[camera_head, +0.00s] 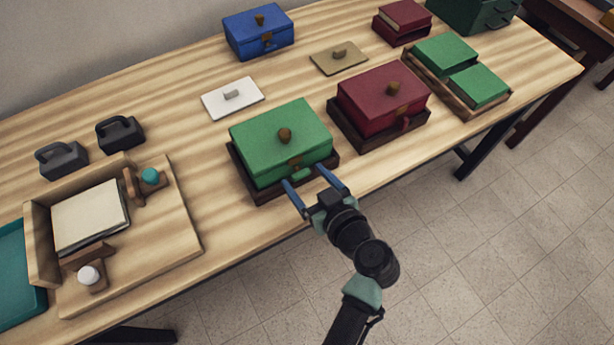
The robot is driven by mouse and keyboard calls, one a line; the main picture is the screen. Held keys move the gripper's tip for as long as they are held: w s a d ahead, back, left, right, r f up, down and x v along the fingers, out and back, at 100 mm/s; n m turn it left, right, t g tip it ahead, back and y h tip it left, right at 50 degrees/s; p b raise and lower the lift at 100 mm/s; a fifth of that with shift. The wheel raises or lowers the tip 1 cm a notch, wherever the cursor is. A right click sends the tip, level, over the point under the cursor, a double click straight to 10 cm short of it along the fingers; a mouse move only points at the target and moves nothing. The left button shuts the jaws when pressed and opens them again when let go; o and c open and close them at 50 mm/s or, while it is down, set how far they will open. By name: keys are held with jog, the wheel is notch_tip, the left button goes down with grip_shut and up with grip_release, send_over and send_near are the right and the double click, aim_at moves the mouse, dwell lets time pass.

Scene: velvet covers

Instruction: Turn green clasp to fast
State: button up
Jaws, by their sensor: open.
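The green box (277,135) stands on a dark wooden base near the front edge of the table, with its lid down and a brown knob on top. A brass plate shows at the right of its front face. The green clasp (301,174) sits low on that front face, below the brass plate; it looks roughly level, but its exact setting is too small to tell. My gripper (304,184) is open, with its two blue fingers on either side of the clasp. I cannot tell whether they touch it.
A red box (382,98) on a dark base stands close on the right. A blue box (258,32) is at the back. A white lid (233,97) and a tan lid (339,58) lie behind. A wooden fixture (165,245) is at the left. The floor in front is free.

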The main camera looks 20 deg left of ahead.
grip_shut()
dwell(0.4)
jog(key=m+b, duration=0.1)
jog(key=m+g+y, duration=0.1)
jog(key=shift+w+d+f+m+b, duration=0.15)
jog(key=shift+w+d+m+b, duration=0.1)
jog(key=shift+m+b, duration=0.1)
jog(key=m+g+y+b, duration=0.1)
jog(key=m+y, duration=0.1)
jog(key=m, duration=0.1)
jog(key=shift+w+d+f+g+b, duration=0.1)
jog(key=shift+w+f+g+b, duration=0.1)
jog(key=shift+g+b, duration=0.2)
jog(key=m, duration=0.1)
jog(key=m+y+b, duration=0.1)
jog(key=shift+w+d+f+m+g, duration=0.1)
jog(key=shift+w+f+m+g, duration=0.05)
jog(key=shift+m+g, duration=0.25)
jog(key=shift+f+m+y+b, duration=0.1)
jog(key=shift+m+y+b, duration=0.6)
jog(key=shift+m, duration=0.55)
